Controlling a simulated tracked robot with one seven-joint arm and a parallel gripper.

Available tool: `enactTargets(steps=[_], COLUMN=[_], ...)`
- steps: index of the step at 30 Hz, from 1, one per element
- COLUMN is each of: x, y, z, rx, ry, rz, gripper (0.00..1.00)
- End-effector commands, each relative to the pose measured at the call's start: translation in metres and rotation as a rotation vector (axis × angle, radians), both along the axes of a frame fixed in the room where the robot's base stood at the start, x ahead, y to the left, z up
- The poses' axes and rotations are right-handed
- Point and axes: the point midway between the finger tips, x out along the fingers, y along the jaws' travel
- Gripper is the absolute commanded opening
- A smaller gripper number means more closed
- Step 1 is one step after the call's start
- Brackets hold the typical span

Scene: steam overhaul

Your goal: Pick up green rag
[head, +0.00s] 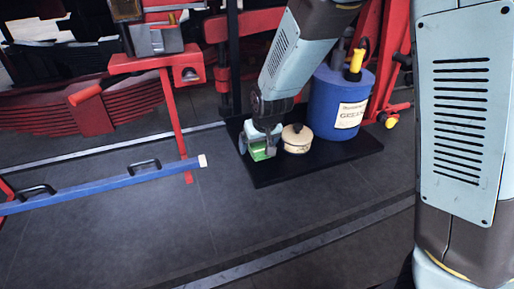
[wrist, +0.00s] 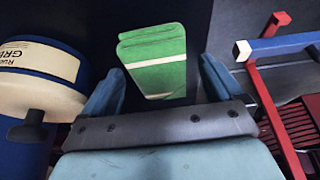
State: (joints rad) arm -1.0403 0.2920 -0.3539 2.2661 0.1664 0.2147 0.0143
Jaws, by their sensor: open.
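The green rag (head: 262,154) lies folded on a black mat (head: 290,175), partly hidden behind my gripper in the head view. In the wrist view the rag (wrist: 157,65) is a green folded stack with a pale stripe, lying between and just beyond my fingers. My gripper (head: 258,146) is open above the rag, pointing down. In the wrist view its two blue fingers (wrist: 160,88) stand apart, one on each side of the rag, with nothing held. I cannot tell the exact height gap.
A cream round tin (head: 297,139) stands right beside my gripper, with a blue grease drum (head: 340,105) behind it. A blue bar (head: 110,184) with black handles and a red stand (head: 172,110) are to the left. The floor in front is clear.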

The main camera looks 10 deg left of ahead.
Motion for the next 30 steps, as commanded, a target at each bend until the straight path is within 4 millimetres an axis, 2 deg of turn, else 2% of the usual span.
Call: enactTargets(steps=[12, 30], x=[-0.0001, -0.0005], y=[-0.0003, 0.0003], z=[-0.0031, -0.0030], rx=[-0.001, -0.001], ry=[0.001, 0.001], rz=[0.000, 0.001], gripper=[0.94, 0.37])
